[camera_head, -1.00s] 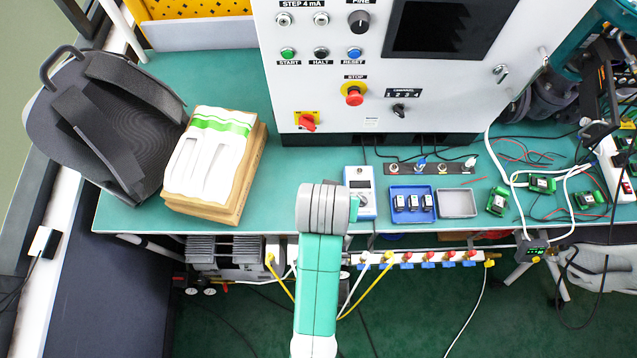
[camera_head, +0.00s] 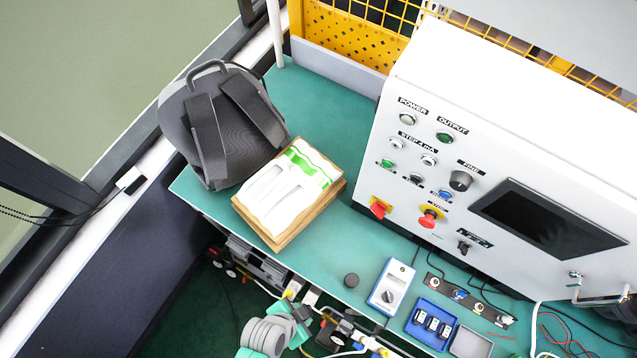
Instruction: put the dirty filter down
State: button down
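A small dark round piece (camera_head: 351,281), which may be the dirty filter, stands on the green tabletop (camera_head: 335,250) near its front edge. It is left of a white and blue meter with a dial (camera_head: 391,287). Nothing touches it. My arm's grey wrist (camera_head: 264,336) is at the bottom of the view, off the table's front edge and below left of the dark piece.
A grey backpack (camera_head: 222,125) and a stack of white and green packs on cardboard (camera_head: 290,190) take up the table's left part. A control cabinet (camera_head: 440,150) stands behind. A blue tray of small parts (camera_head: 431,323) and a grey tray (camera_head: 470,342) lie at the lower right.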

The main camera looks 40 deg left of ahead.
jog(key=w+a, duration=0.1)
jog(key=w, duration=0.3)
jog(key=w+a, duration=0.1)
jog(key=w, duration=0.4)
jog(key=w+a+f, duration=0.1)
jog(key=w, duration=0.3)
jog(key=shift+w+a+p, duration=0.3)
jog(key=shift+w+a, duration=0.05)
jog(key=shift+s+a+x, duration=0.15)
jog(key=shift+s+x, duration=0.05)
jog(key=shift+x, duration=0.8)
jog(key=shift+s+a+x, duration=0.1)
jog(key=shift+s+x, duration=0.05)
jog(key=shift+x, duration=0.85)
jog(key=c, duration=0.9)
grip_release()
jog(key=shift+f, duration=0.1)
jog(key=shift+c, duration=0.2)
jog(key=p+v, duration=0.1)
jog(key=v, duration=1.1)
jog(key=shift+p, duration=0.3)
jog(key=shift+s, duration=0.1)
